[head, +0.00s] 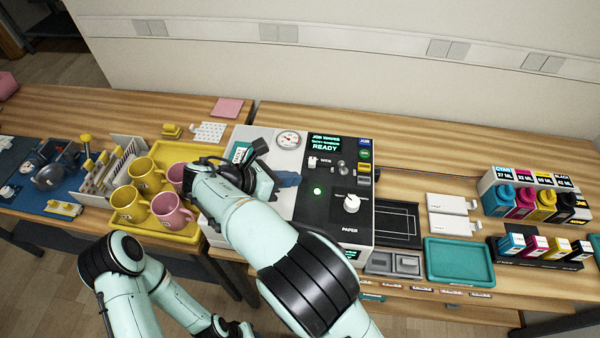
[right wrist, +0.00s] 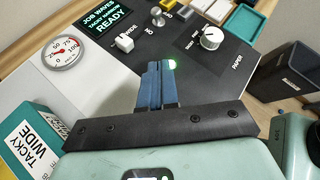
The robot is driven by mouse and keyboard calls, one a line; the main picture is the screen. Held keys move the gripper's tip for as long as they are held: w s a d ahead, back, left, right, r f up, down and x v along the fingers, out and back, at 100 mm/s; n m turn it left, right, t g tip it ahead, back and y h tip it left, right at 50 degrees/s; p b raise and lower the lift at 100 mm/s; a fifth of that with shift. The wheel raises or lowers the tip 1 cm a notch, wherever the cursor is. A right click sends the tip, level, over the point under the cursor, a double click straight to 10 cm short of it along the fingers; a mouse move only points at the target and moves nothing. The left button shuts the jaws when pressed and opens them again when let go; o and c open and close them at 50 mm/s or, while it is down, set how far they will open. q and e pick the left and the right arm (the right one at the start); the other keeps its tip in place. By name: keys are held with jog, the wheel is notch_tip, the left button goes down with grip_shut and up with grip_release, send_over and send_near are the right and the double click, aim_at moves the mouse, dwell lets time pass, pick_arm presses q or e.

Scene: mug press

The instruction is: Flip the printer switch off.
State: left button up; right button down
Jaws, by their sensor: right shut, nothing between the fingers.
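The printer (head: 330,210) has a dark control panel with a lit screen (head: 325,144) that reads READY. The panel carries a white switch-like lever (head: 312,162) and a small metal toggle (head: 341,168); in the right wrist view the white lever (right wrist: 124,43) and the toggle (right wrist: 158,18) stand beyond my fingertips. A green light (head: 317,191) glows on the panel. My right gripper (head: 296,180) is shut and empty, its blue fingers over the panel's left part; in the right wrist view the fingertips (right wrist: 158,66) appear beside the light. My left gripper is out of view.
A white knob (head: 351,203) and a gauge (head: 288,139) are also on the printer. A yellow tray (head: 185,152) with yellow and pink mugs stands left. A teal tray (head: 459,262) and ink bottles (head: 535,205) are right. The table behind the printer is clear.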

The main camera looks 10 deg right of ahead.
aim_at(313, 187)
jog(key=x, duration=0.7)
jog(key=shift+d+f+b, duration=0.15)
jog(key=shift+d+b, duration=0.1)
jog(key=shift+b, duration=0.15)
jog(key=d, duration=0.1)
jog(key=w+d, duration=0.1)
jog(key=d, duration=0.1)
jog(key=shift+w+r, duration=0.25)
jog(key=shift+w, duration=0.15)
jog(key=shift+w+d+r, duration=0.1)
jog(key=shift+w+d, duration=0.2)
jog(key=shift+d, duration=0.2)
pick_arm(q)
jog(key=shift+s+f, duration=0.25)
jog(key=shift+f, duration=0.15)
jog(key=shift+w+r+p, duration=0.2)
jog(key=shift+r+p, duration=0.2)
jog(key=shift+p, duration=0.1)
pick_arm(e)
jog(key=shift+s+d+r+m+y, duration=0.1)
jog(key=shift+d+r+m+y, duration=0.15)
jog(key=shift+y, duration=0.35)
